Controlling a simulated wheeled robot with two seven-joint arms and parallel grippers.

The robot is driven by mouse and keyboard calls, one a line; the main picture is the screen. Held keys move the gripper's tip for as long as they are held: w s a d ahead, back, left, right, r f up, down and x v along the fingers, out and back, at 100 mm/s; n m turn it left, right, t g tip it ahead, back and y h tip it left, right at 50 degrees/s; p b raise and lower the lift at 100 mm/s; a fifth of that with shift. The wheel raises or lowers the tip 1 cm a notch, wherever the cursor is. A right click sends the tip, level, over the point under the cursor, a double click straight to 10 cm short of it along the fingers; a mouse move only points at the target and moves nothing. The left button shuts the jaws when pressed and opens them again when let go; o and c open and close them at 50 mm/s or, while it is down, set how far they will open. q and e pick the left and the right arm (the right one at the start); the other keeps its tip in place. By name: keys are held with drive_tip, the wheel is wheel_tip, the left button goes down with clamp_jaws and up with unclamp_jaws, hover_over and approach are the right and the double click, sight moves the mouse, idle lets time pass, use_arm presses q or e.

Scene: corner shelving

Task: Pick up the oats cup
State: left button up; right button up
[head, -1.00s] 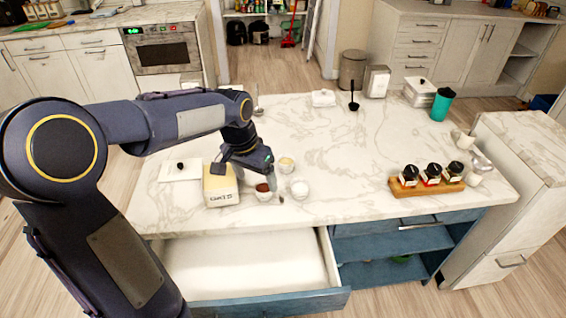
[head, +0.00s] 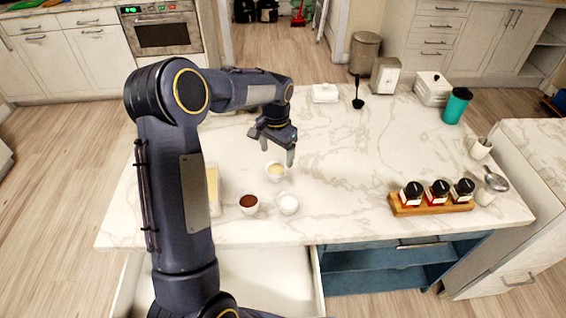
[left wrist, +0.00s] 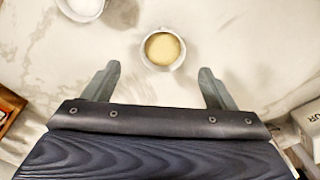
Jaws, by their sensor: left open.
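The oats cup, a small white cup with pale beige contents (head: 276,171), stands upright on the marble counter. It also shows in the left wrist view (left wrist: 163,48), at the upper middle. My left gripper (head: 278,150) is open and empty just behind the cup, fingers pointing down. In the left wrist view its two fingertips (left wrist: 160,70) are spread wide, with the cup lying between and a little beyond them, apparently untouched. My right gripper is not in view.
A cup with dark red-brown contents (head: 248,203) and a cup with white contents (head: 288,204) stand close in front. A pale yellow box (head: 213,188) is partly hidden by my left arm. A wooden rack with jars (head: 432,204) is right.

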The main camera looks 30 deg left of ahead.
sight(276, 168)
use_arm(q)
drive_tip(key=shift+w+f, duration=0.2)
drive_tip(key=shift+f, duration=0.2)
drive_tip(key=f, duration=0.3)
drive_tip(key=f+p, duration=0.1)
drive_tip(key=f, duration=0.3)
drive_tip(key=shift+s+a, duration=0.2)
drive_tip(key=shift+c, duration=0.2)
drive_tip(key=shift+r, duration=0.1)
drive_tip(key=c, duration=1)
drive_tip(key=shift+c, duration=0.2)
